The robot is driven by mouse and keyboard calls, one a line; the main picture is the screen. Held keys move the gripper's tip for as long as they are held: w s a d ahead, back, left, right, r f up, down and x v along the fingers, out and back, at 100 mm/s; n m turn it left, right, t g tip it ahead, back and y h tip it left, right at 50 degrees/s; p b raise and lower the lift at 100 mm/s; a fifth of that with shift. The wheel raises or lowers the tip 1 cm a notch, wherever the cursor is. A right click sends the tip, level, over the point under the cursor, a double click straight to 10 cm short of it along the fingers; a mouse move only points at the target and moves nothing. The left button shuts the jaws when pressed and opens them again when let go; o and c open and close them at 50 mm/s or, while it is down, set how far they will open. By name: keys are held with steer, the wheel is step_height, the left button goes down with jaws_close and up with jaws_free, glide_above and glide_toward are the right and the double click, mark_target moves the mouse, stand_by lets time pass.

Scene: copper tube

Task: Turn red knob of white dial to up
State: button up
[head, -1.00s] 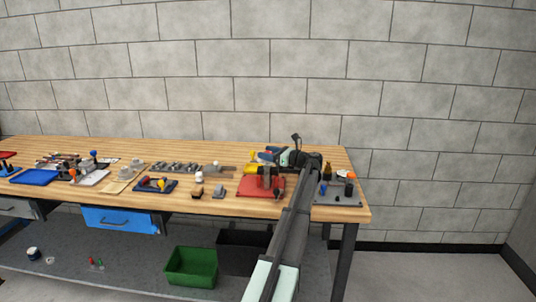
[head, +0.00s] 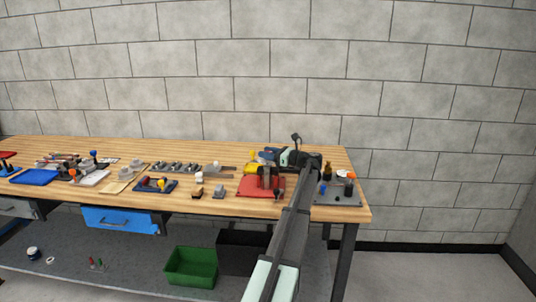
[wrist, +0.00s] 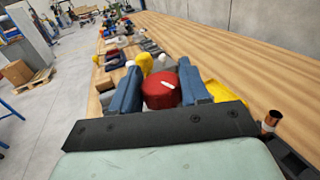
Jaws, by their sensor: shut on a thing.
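In the wrist view, the red knob (wrist: 159,91) sits between the two blue fingers of my gripper (wrist: 160,90). It has a short white mark on its face, slanting down to the right. My gripper is shut on the knob. The white dial cannot be made out clearly; the knob and fingers cover that spot. In the head view, my gripper (head: 272,156) is at the back right of the workbench, and my arm hides much of what is there.
Yellow parts (wrist: 232,94) lie close beside the right finger. A red plate (head: 258,193) with a device stands in front of my gripper, and a grey plate (head: 345,198) with small parts to the right. Several items fill the workbench (head: 130,208) to the left.

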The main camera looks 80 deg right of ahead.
steer(key=shift+d+y, duration=0.1)
steer(key=shift+y, duration=0.2)
steer(key=n+t+y, duration=0.1)
steer(key=n+y, duration=0.2)
steer(key=y, duration=0.1)
steer(key=shift+d+y, duration=0.1)
steer(key=shift+y, duration=0.2)
steer(key=shift+n+y, duration=1.6)
steer(key=shift+y, duration=0.6)
steer(key=shift+a+f, duration=0.1)
steer(key=shift+a, duration=0.15)
steer(key=o, duration=1)
steer(key=shift+s+d, duration=0.1)
steer(key=shift+s, duration=0.05)
steer(key=shift+s+d, duration=0.2)
steer(key=shift+s, duration=1)
steer(key=shift+s+d, duration=0.25)
steer(key=shift+s, duration=0.9)
steer(key=shift+s+d, duration=0.2)
steer(key=shift+s, duration=1)
